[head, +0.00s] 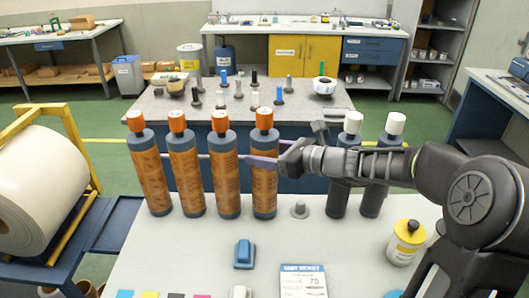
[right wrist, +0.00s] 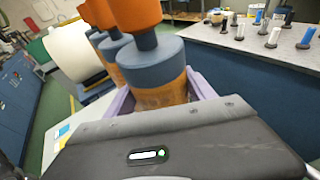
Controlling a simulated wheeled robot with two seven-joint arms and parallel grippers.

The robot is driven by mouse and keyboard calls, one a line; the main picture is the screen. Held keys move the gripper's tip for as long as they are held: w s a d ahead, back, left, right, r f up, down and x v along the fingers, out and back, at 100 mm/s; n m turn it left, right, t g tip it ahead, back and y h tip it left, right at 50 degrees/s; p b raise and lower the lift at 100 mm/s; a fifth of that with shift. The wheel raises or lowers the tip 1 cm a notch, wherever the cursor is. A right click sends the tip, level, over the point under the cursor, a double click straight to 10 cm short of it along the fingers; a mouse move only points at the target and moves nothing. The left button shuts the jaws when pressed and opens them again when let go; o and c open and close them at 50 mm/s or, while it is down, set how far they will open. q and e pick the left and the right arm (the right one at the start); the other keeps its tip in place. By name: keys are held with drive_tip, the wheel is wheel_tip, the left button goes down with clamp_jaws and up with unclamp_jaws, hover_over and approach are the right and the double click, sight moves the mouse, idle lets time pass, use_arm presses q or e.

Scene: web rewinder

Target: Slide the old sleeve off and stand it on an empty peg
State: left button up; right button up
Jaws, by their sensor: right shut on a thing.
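Several upright cylinders stand in a row on the near table, each with a brown patterned body, grey ends and an orange cap. My right gripper (head: 262,162) reaches in from the right, its purple fingers around the rightmost of these cylinders (head: 264,190). In the right wrist view the purple fingers lie on both sides of its brown body (right wrist: 165,97), under a grey collar and orange cap. It looks upright, its lower end level with its neighbours. A bare grey peg (head: 300,210) stands just right of it. Which cylinder is the old sleeve I cannot tell. My left gripper is out of view.
Two dark cylinders with white caps (head: 353,122) stand right of the bare peg, partly behind my arm. A yellow container (head: 406,242), a blue object (head: 244,254) and a printed card (head: 303,282) are on the near table (head: 340,240). A large white roll (head: 38,190) is at left.

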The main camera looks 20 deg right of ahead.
drive_tip(key=o, duration=1.7)
drive_tip(key=v, duration=0.7)
drive_tip(key=shift+s+d+r+b, duration=0.1)
drive_tip(key=shift+s+d+b, duration=0.1)
drive_tip(key=shift+s+b, duration=0.2)
